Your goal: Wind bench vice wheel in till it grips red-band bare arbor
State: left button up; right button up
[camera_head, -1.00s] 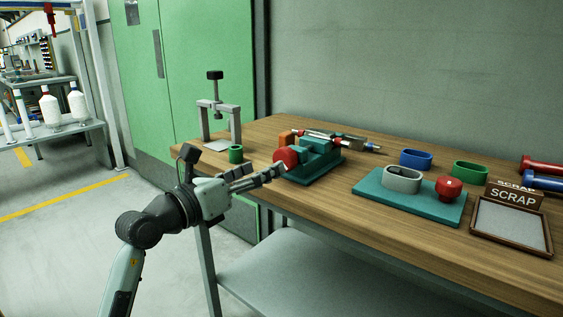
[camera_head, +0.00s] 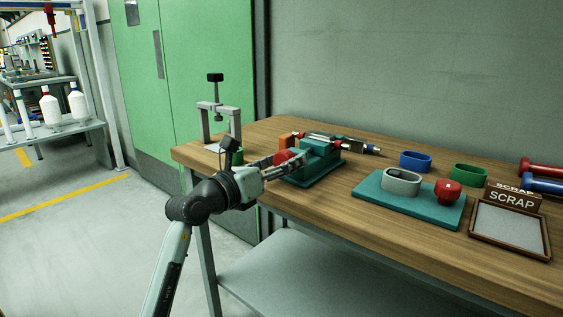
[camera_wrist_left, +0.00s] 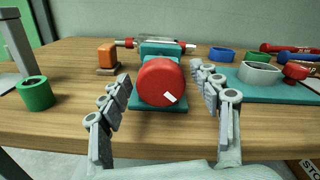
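The bench vice (camera_head: 322,165) is teal and stands on the wooden bench. Its red wheel (camera_wrist_left: 160,84) faces my left wrist camera, with a white mark low on its right side. A pale rod with red near its end, the red-band arbor (camera_head: 299,134), lies across the top of the vice; whether the jaws touch it I cannot tell. My left gripper (camera_wrist_left: 161,78) is open, with one finger on each side of the wheel and gaps visible. In the head view its fingers partly cover the wheel (camera_head: 282,156). My right gripper is not in view.
A blue-banded rod end (camera_head: 371,149) shows right of the vice. An orange block (camera_wrist_left: 107,55) and a green cup (camera_wrist_left: 36,93) stand left of it. A press frame (camera_head: 219,112) is at the bench's left end. A teal plate (camera_head: 372,201) and scrap tray (camera_head: 510,226) lie right.

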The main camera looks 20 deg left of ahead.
pick_arm(q)
jog(key=c, duration=0.9)
jog(key=m, duration=0.3)
jog(key=shift+m, duration=0.3)
jog(key=shift+c, duration=0.3)
jog(key=o, duration=1.2)
jog(key=shift+c, duration=0.2)
jog(key=v, duration=1.2)
jog(key=shift+r, duration=0.1)
